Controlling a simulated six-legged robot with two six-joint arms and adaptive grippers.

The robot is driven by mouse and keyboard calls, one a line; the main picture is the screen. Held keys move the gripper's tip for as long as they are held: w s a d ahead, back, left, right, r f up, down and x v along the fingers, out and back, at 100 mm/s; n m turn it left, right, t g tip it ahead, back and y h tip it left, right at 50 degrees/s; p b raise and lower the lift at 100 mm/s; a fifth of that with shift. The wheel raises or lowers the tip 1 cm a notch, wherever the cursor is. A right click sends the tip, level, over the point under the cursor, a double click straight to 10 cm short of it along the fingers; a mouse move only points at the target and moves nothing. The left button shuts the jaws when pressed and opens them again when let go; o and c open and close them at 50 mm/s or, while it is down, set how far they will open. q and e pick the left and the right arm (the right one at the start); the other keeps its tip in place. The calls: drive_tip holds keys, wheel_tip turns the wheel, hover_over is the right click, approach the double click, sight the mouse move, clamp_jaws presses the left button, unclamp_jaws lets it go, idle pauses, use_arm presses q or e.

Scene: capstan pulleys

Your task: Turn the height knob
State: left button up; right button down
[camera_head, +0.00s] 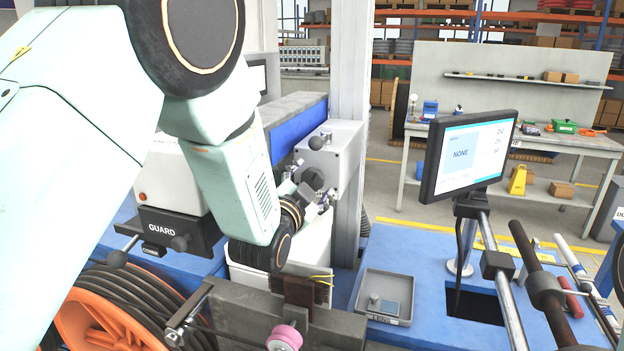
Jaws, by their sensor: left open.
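My left gripper (306,196) reaches in from the left, past the middle of the picture, at the front of a grey box (336,160). Its fingers are apart. A dark faceted knob (313,178) shows at the fingertips and looks like the height knob, though no label on it is readable. I cannot tell whether the fingers touch it. A dark ball handle (316,143) sits just above on the same box. My left wrist hides part of the area below. My right gripper is not visible.
A monitor (470,155) reading "NONE" stands on the right. A small grey tray (384,297) lies on the blue bench. A cable reel (95,320) with an orange hub is at lower left. A guard housing (175,232) and a white bin (318,240) flank my left gripper.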

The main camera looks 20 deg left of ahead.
use_arm(q)
drive_tip(key=shift+w, duration=0.35)
drive_tip(key=shift+s, duration=0.1)
drive_tip(key=c, duration=1.2)
drive_tip(key=shift+o, duration=0.2)
drive_tip(key=shift+m+b, duration=0.35)
drive_tip(key=shift+m, duration=0.35)
drive_tip(key=o, duration=1.2)
drive_tip(key=shift+c, duration=0.2)
